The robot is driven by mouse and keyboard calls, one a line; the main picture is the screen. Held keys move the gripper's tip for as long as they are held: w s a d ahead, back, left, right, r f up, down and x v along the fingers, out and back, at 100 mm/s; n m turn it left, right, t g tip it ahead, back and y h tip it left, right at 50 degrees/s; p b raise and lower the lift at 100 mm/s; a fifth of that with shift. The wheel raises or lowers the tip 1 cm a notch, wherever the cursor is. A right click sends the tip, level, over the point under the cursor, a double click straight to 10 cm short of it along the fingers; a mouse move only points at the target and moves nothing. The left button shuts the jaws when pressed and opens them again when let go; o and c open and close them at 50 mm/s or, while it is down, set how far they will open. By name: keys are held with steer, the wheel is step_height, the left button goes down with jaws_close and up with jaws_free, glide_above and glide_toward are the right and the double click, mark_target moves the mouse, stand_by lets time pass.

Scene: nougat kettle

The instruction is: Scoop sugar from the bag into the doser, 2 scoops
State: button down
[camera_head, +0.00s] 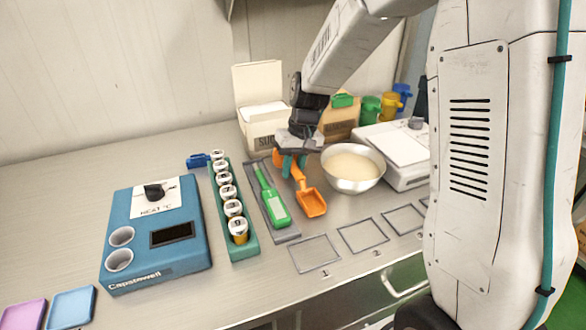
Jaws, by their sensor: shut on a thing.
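My gripper (294,165) is shut on the handle of an orange scoop (311,203) and holds it over the counter, left of the steel bowl. The scoop's orange cup points toward the front right; I cannot tell if it holds any sugar. The sugar bag (262,140) is an open, pale, box-shaped bag with a partly hidden "SU..." label, standing at the back behind my gripper. White contents show at its top. I cannot tell for sure which thing is the doser. The steel bowl (368,184) holds a pale cream mass.
A green tool (273,206) lies in a grey tray beside a green rack (243,248) of several capped vials. A blue heater box (183,264) stands left. A white scale (406,177) and coloured jugs (371,108) are at right. Outlined squares (315,254) lie empty in front.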

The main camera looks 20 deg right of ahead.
step_height(320, 180, up, 15)
stand_by(0.6)
